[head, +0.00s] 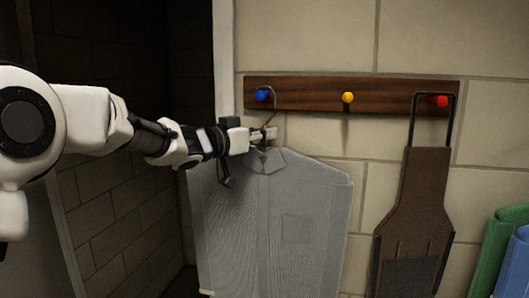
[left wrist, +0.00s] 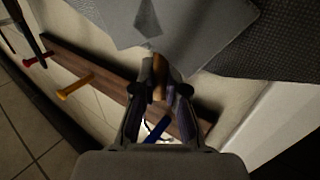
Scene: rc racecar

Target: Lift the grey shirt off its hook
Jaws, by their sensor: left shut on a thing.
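The grey shirt (head: 270,225) hangs flat against the wall on a hanger; its collar sits just below my left gripper. It also shows at the top of the left wrist view (left wrist: 190,30). The hanger's thin wire hook (head: 275,98) rises to the blue peg (head: 262,95) and appears to loop over it; exact contact is too small to tell. My left gripper (head: 268,134) is shut on the hanger's neck just above the collar. In the left wrist view its fingertips (left wrist: 160,80) close around a tan piece. My right gripper is not in view.
The pegs sit on a dark wooden rail (head: 310,97). The yellow peg (head: 348,97) is bare. A brown, paddle-shaped item (head: 412,215) hangs by a black loop from the red peg (head: 440,101). Green (head: 503,250) and blue things stand at lower right. A pale doorframe stands left of the rail.

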